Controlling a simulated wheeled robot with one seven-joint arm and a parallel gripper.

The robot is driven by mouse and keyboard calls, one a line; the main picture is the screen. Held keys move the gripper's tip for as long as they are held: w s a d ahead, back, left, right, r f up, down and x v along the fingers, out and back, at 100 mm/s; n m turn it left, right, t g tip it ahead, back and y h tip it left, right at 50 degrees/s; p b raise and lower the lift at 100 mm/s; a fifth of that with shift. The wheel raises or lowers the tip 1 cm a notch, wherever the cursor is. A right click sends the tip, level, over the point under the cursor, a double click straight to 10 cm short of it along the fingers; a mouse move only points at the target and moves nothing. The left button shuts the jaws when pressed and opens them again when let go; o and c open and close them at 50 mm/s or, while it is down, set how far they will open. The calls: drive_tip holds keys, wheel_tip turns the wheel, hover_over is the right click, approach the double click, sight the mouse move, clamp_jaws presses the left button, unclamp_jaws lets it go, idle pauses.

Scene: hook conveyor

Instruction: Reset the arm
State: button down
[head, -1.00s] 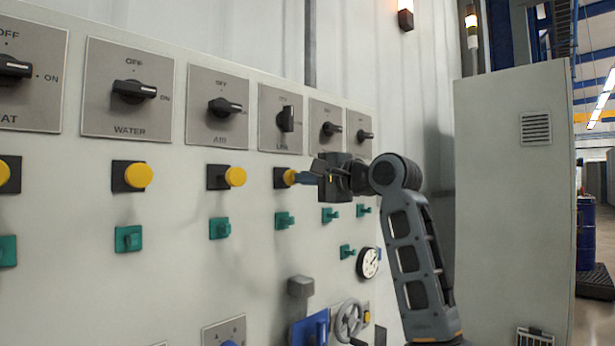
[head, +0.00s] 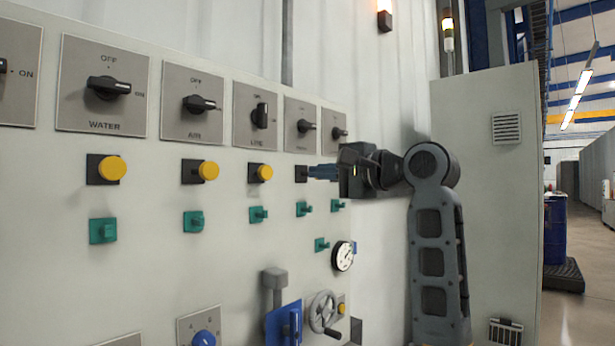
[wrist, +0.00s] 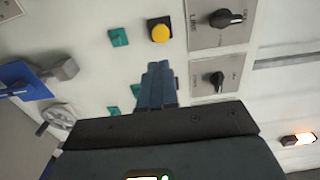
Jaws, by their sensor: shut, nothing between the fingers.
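My gripper (head: 322,172) is shut and empty, its blue-grey fingers pointing left toward the control panel (head: 225,250) in the head view. The fingertips appear in front of the row of yellow buttons, to the right of a yellow button (head: 265,172); I cannot tell whether they touch the panel. In the wrist view the closed fingers (wrist: 157,85) lie together, beside a yellow button (wrist: 161,32) and a black knob (wrist: 217,79). My arm is bent, with its elbow at the right of the gripper.
Black rotary knobs (head: 260,115) line the panel above, and green switches (head: 193,221) below. A handwheel (head: 323,312), a blue lever unit (head: 284,324) and a gauge (head: 343,256) sit low. A grey cabinet (head: 485,190) stands behind my arm. Open floor (head: 572,310) shows at far right.

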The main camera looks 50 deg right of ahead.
drive_tip(key=shift+s, duration=0.4)
idle(0.3)
drive_tip(key=s+a+f+n+h, duration=0.1)
drive_tip(key=a+f, duration=0.2)
drive_tip(key=f, duration=0.7)
drive_tip(key=a+f+g, duration=0.1)
drive_tip(key=a+f, duration=0.2)
drive_tip(key=f, duration=0.7)
drive_tip(key=s+a+f+n+h, duration=0.1)
drive_tip(key=a+f, duration=0.3)
drive_tip(key=f, duration=0.6)
drive_tip(key=s+a+f+n, duration=0.2)
drive_tip(key=s+a+f, duration=0.25)
drive_tip(key=f, duration=0.25)
drive_tip(key=s+a+f+n+g, duration=0.1)
drive_tip(key=s+a+f+n, duration=0.25)
drive_tip(key=s, duration=0.45)
drive_tip(key=s+a+f+n+g, duration=0.1)
drive_tip(key=s+a+f+n, duration=0.15)
drive_tip(key=s+f, duration=0.45)
drive_tip(key=s+a+r+n, duration=0.2)
drive_tip(key=s+n, duration=0.1)
drive_tip(key=s, duration=0.6)
drive_tip(key=s+a+r+n+y, duration=0.1)
drive_tip(key=s+a+r+n, duration=0.1)
drive_tip(key=s, duration=0.8)
drive_tip(key=a+n, duration=0.1)
drive_tip(key=n, duration=0.1)
drive_tip(key=shift+a+n, duration=0.3)
